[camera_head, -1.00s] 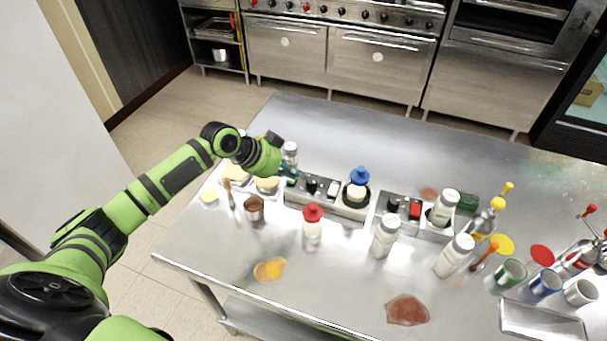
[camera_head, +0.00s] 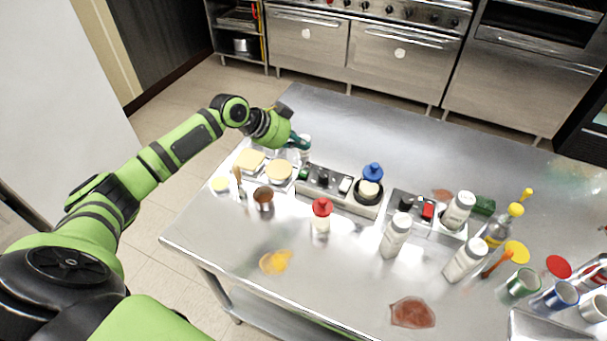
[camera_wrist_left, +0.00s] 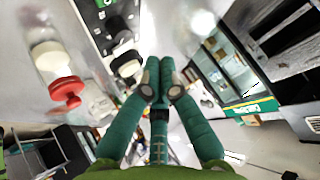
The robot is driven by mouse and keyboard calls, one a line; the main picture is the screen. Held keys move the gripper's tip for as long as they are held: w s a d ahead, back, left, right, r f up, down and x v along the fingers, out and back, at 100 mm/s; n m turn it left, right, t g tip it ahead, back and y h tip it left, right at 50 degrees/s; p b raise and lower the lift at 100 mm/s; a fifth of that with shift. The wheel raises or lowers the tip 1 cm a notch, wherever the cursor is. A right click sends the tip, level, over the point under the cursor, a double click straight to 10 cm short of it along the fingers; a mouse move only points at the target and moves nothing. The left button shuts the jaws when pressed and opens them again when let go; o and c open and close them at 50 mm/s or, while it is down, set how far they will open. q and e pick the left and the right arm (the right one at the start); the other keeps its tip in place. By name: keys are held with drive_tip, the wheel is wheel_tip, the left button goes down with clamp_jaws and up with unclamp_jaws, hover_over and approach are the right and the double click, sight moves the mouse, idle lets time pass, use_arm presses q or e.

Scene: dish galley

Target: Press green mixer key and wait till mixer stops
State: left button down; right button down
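A low grey mixer unit (camera_head: 327,194) stands on the steel table. Its top carries a green key (camera_head: 304,173), a black knob (camera_head: 322,177) and a white key (camera_head: 345,185) in a row. At its right end is a dark round holder with a pale vessel (camera_head: 369,189) and blue top. My left gripper (camera_head: 300,142) is just beyond the green key, apart from it in the picture. In the left wrist view its green fingers (camera_wrist_left: 160,66) meet at the tips and hold nothing; the green key (camera_wrist_left: 104,3) shows at the top edge. Whether the mixer runs cannot be told. My right gripper is out of view.
A clear shaker (camera_head: 304,150) stands close by the left gripper. A second unit with a red key (camera_head: 428,210) is to the right. A red-capped bottle (camera_head: 321,217) and white bottles (camera_head: 395,236) stand in front. The table's far side is clear.

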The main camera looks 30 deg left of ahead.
sight(301, 174)
use_arm(q)
wheel_tip(301, 174, down, 7)
drive_tip(key=b, duration=0.5)
drive_tip(key=shift+f, duration=0.2)
idle(0.9)
drive_tip(key=shift+f+b, duration=0.35)
drive_tip(key=shift+b, duration=0.05)
drive_tip(key=shift+f+b, duration=0.4)
drive_tip(key=shift+f, duration=0.1)
idle(0.6)
idle(0.3)
drive_tip(key=shift+r+p, duration=0.7)
drive_tip(key=shift+r, duration=0.2)
